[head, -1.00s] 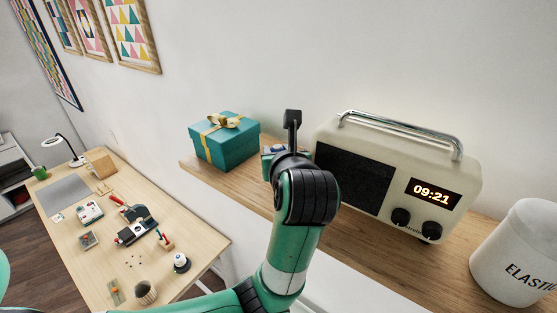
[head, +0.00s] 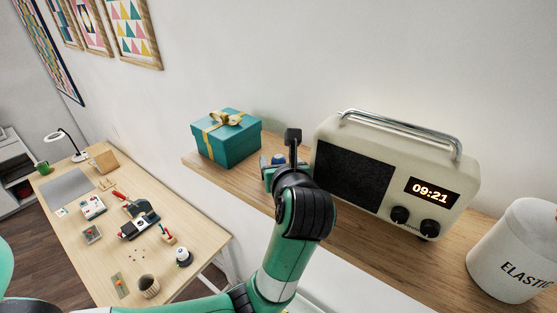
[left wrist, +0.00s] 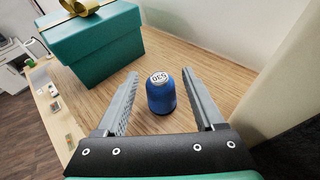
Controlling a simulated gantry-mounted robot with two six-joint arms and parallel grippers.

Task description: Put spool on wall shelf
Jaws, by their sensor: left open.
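The blue spool (left wrist: 160,96) with a white, numbered top stands upright on the wooden wall shelf (left wrist: 207,60). In the left wrist view it sits between the two spread fingers of my left gripper (left wrist: 160,74), with a visible gap on each side. In the head view only a small blue part of the spool (head: 279,159) shows at my left gripper (head: 277,168), above the shelf (head: 239,178). My left gripper is open and low over the shelf. My right gripper is not in view.
A teal gift box (head: 226,139) with a gold bow stands left of the spool. A cream radio (head: 450,159) stands close on the right, and a white canister (head: 517,250) beyond it. A cluttered desk (head: 198,236) lies below left.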

